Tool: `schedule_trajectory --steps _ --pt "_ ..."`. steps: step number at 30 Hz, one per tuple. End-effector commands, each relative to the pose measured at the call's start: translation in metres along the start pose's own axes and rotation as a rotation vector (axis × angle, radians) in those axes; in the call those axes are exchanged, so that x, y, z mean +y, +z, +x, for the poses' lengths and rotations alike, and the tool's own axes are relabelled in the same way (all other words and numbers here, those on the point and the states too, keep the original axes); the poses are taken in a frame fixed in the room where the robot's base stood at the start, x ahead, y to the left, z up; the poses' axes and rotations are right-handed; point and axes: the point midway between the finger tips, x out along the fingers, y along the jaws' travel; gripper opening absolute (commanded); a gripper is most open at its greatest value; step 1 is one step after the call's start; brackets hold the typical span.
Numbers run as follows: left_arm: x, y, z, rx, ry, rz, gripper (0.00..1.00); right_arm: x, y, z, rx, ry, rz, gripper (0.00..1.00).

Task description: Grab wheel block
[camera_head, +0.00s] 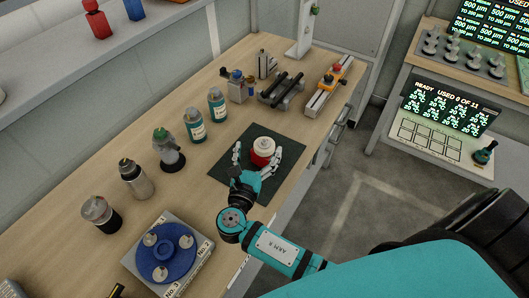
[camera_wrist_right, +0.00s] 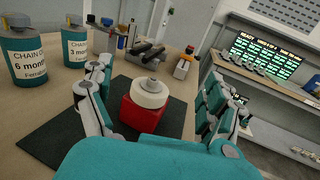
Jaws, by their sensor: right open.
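The wheel block (camera_head: 264,147), a red block with a white wheel on top, stands on a dark square mat (camera_head: 222,172). It also shows in the right wrist view (camera_wrist_right: 145,112), with the wheel facing up. My right gripper (camera_head: 257,153) is open, with its fingers spread on either side of the block. In the right wrist view the right gripper's fingers (camera_wrist_right: 155,82) stand apart from the block, with mat showing between. The block's near lower part is hidden behind my teal palm. My left gripper is in neither view.
Labelled bottles (camera_head: 195,125) and a dark-based flask (camera_head: 170,152) stand left of the mat. A blue round rack (camera_head: 165,256) sits nearer. Black-railed fixtures (camera_head: 282,91) and a grey rail unit (camera_head: 324,94) stand behind. The wooden bench's right edge is close to the mat.

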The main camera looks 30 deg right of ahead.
Motion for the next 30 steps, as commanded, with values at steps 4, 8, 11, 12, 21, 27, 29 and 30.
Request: schedule_trajectory --steps 4,8,11,12,21,27,29,30 --pt "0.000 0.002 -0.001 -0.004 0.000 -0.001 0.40 0.000 -0.032 0.000 0.001 0.000 -0.004 0.89" --pt "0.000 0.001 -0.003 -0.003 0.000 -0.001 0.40 0.000 -0.044 0.004 -0.002 -0.001 0.002 0.89" --pt "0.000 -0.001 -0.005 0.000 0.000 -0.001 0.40 0.000 -0.044 0.011 0.000 0.000 0.004 0.89" --pt "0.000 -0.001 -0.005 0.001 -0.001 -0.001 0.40 0.000 -0.044 0.013 0.000 0.000 0.003 0.89" --pt "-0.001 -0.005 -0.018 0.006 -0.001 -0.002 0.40 0.000 -0.042 0.057 -0.001 -0.002 0.002 0.89" --pt "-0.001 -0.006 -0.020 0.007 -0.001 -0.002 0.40 -0.001 -0.044 0.075 0.001 -0.002 0.004 0.89" --pt "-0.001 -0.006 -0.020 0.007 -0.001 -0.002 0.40 -0.001 -0.045 0.076 0.002 -0.001 0.005 0.89" --pt "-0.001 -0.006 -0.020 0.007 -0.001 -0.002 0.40 -0.001 -0.045 0.076 0.002 -0.001 0.005 0.89"
